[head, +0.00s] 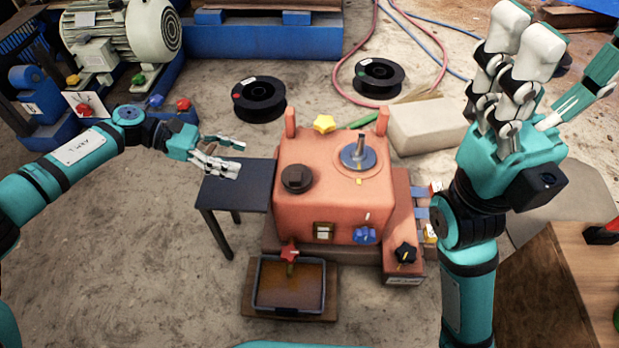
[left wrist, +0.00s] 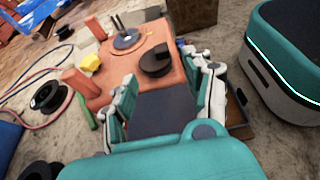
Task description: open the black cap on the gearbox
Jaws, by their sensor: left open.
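The orange-red gearbox (head: 320,215) stands in the middle of the head view. Its black cap (head: 297,179) sits on the top face, front left. The cap also shows in the left wrist view (left wrist: 156,60), just beyond my fingers. My left gripper (head: 230,156) is open and empty, above the small black table, left of the cap and apart from it. Its spread fingers also show in the left wrist view (left wrist: 168,88). My right gripper (head: 545,75) is raised at the right, fingers up and spread, empty and away from the gearbox.
The small black table (head: 236,186) adjoins the gearbox's left side. Two black spools (head: 259,99) lie behind.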

